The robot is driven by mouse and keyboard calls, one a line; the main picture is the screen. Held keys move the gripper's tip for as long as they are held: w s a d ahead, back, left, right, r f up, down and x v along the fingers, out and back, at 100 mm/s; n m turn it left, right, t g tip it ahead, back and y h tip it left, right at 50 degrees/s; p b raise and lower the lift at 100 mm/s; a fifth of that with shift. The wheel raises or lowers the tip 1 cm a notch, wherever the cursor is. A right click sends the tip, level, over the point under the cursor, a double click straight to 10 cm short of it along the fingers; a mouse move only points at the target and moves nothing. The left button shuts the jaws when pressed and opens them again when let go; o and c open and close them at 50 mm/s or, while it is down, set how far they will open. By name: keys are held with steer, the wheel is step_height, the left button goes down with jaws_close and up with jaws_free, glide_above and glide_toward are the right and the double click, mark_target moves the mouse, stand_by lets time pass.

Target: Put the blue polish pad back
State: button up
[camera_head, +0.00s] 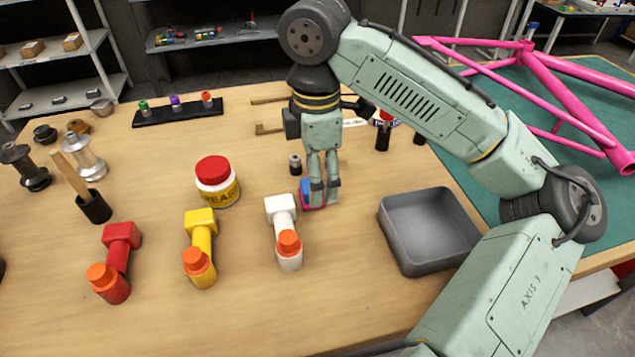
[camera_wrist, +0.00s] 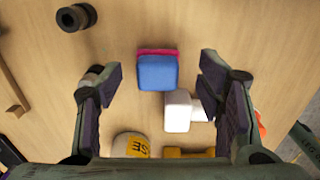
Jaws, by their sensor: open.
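The blue polish pad (camera_head: 305,187) is a small blue block with a pink layer showing at its bottom edge, on the wooden table. My gripper (camera_head: 324,196) points down at it and partly hides it in the head view. In the wrist view the blue pad (camera_wrist: 157,73) lies between and a little ahead of the open fingers of my gripper (camera_wrist: 159,82), with clear gaps on both sides. The pink layer (camera_wrist: 157,51) shows along its far edge. I cannot tell whether the pink part is separate.
A white spray tool (camera_head: 284,225) stands close by, then yellow (camera_head: 201,240) and red (camera_head: 120,250) ones. A grease tub (camera_head: 217,185) is left. A grey tray (camera_head: 440,255) is right. A black rack (camera_head: 180,112) with coloured pieces is at the back. The front table is clear.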

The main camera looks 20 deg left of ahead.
step_height(320, 180, up, 9)
steer(key=shift+r, duration=0.15)
steer(key=shift+s, duration=0.15)
